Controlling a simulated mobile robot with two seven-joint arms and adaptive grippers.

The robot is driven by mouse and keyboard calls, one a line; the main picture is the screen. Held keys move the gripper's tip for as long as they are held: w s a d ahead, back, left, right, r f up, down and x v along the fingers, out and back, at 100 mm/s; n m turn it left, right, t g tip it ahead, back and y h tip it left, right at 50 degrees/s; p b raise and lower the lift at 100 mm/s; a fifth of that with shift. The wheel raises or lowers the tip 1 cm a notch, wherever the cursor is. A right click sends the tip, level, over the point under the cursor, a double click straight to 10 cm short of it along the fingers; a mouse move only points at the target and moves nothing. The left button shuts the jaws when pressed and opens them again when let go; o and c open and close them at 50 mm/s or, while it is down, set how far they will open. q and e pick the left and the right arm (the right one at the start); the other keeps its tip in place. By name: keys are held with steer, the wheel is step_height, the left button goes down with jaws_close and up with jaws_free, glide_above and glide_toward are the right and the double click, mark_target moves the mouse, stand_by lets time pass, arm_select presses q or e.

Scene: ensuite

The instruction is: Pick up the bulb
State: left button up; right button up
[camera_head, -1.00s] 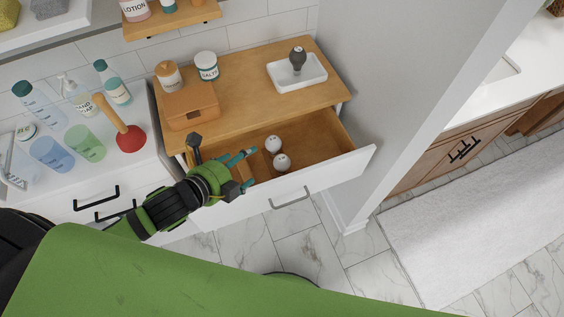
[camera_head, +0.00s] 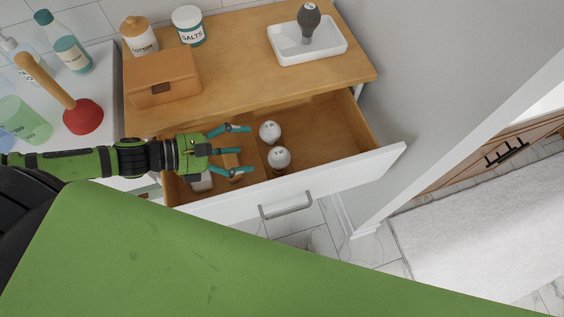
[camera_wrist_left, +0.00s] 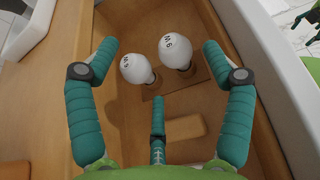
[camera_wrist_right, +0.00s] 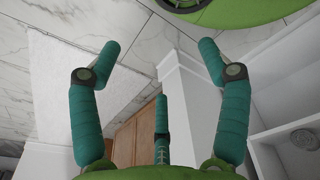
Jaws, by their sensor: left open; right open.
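Two white bulbs, a far bulb (camera_head: 270,131) and a near bulb (camera_head: 279,158), stand close together in the open drawer (camera_head: 340,128). In the left wrist view, the left bulb (camera_wrist_left: 137,69) and the right bulb (camera_wrist_left: 175,50) lie ahead, between the spread fingers. My left gripper (camera_head: 243,149) is open and empty, over the drawer's left part, just left of the bulbs and apart from them. A grey bulb-shaped object (camera_head: 308,20) stands in a white dish on the cabinet top. My right gripper (camera_wrist_right: 160,75) is open and empty, facing the floor and walls.
The drawer's white front (camera_head: 380,160) and side walls surround the bulbs. A wooden block (camera_wrist_left: 180,130) lies in the drawer near my left gripper. The cabinet top (camera_head: 240,60) holds an orange box (camera_head: 162,78), jars and the white dish (camera_head: 335,45). A red plunger (camera_head: 82,116) stands at left.

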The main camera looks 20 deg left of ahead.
arm_select(q)
steer(key=b, duration=0.2)
glide_toward(269, 158)
steer(key=w+d, duration=0.2)
steer(key=shift+s+f+x, duration=0.1)
steer(key=shift+f+x, duration=0.1)
steer(key=shift+x, duration=0.9)
steer(key=shift+s+f+x, duration=0.15)
steer(key=shift+f+x, duration=0.05)
steer(key=shift+x, duration=0.9)
steer(key=shift+s+f+x, duration=0.1)
steer(key=shift+f+x, duration=0.1)
steer(key=shift+x, duration=0.9)
steer(key=shift+w+d+f, duration=0.25)
steer(key=shift+d+f, duration=0.1)
steer(key=shift+d, duration=0.05)
arm_select(e)
steer(key=shift+g, duration=0.3)
steer(key=s+f, duration=0.1)
steer(key=f, duration=0.1)
steer(key=s+f, duration=0.1)
steer(key=f, duration=0.1)
steer(key=shift+s+a, duration=0.1)
steer(key=shift+s, duration=0.1)
arm_select(q)
steer(key=shift+c, duration=0.4)
steer(key=c, duration=1)
arm_select(e)
steer(key=shift+w, duration=0.2)
